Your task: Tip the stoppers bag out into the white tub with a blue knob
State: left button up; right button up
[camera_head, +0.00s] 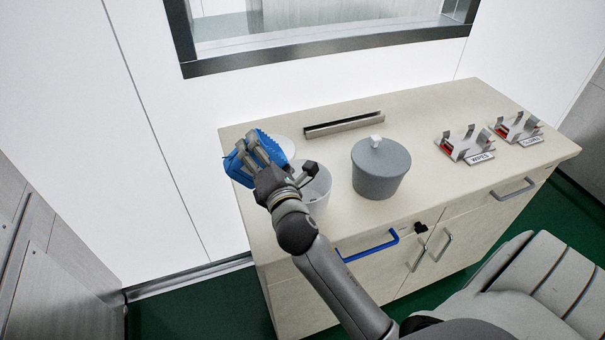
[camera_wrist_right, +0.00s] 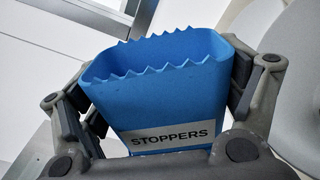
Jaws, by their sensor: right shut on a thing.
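The blue stoppers bag (camera_head: 238,169) has a jagged open rim and a STOPPERS label, which reads clearly in the wrist view (camera_wrist_right: 165,95). My right gripper (camera_head: 257,160) is shut on it, with a finger on either side, and holds it above the counter's left end. What is inside the bag is hidden. No blue knob shows. My left gripper is out of view.
A grey tub (camera_head: 380,172) with a white-knobbed lid stands right of the pale tub. A metal channel (camera_head: 343,124) lies behind them. Two metal holders (camera_head: 468,144) (camera_head: 518,128) sit at the counter's right. Bare counter (camera_head: 430,185) lies in front of them.

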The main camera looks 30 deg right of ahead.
aim_at(236, 177)
jog(key=shift+a+f+n, duration=0.1)
jog(key=shift+f+n, duration=0.05)
jog(key=shift+n, duration=0.45)
jog(key=shift+w+a+n+p, duration=0.1)
jog(key=shift+a+n+p, duration=0.05)
jog(key=shift+n+p, duration=0.35)
jog(key=shift+w+a+r+n+p, duration=0.1)
jog(key=shift+a+r+n+p, duration=0.25)
jog(key=shift+n+p, duration=0.5)
jog(key=a+f+n, duration=0.2)
jog(key=w+a+f+n+p, duration=0.1)
jog(key=a+f+n, duration=0.1)
jog(key=n, duration=0.1)
jog(key=shift+w+a+n, duration=0.1)
jog(key=shift+a+n, duration=0.15)
jog(key=shift+w+a+f+n, duration=0.1)
jog(key=shift+a+f+n, duration=0.15)
jog(key=shift+f+n, duration=0.2)
jog(key=shift+w+a+f+n, duration=0.1)
jog(key=shift+a+f+n, duration=0.1)
jog(key=shift+f+n, duration=0.2)
